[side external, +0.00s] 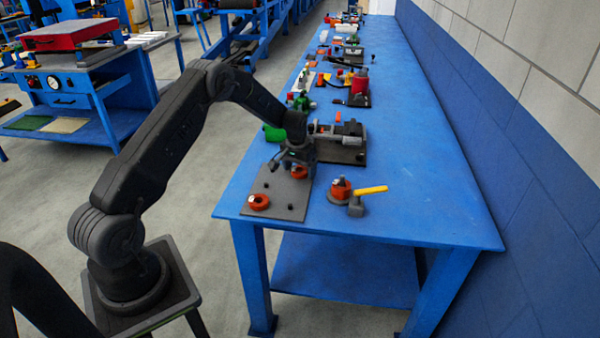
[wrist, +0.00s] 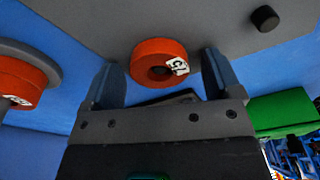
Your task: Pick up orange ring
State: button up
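An orange ring (wrist: 148,54) with a white label lies on a grey board (wrist: 205,22). In the wrist view it is ahead of and between the fingertips of my gripper (wrist: 163,68), with a visible gap on both sides. My gripper is open and empty. In the side view the gripper (side external: 297,156) is low over the far part of the grey board (side external: 281,204), next to an orange ring (side external: 299,172). A second orange ring (side external: 258,202) lies at the board's near left corner. The exact finger height above the board cannot be told.
An orange-red round part (side external: 340,188) on a grey base stands right of the board, beside a yellow-handled hammer (side external: 370,190). A black peg (wrist: 265,18) stands on the board. A green block (wrist: 282,113) is close by. The right side of the blue table (side external: 430,195) is clear.

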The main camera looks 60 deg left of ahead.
jog(key=c, duration=0.9)
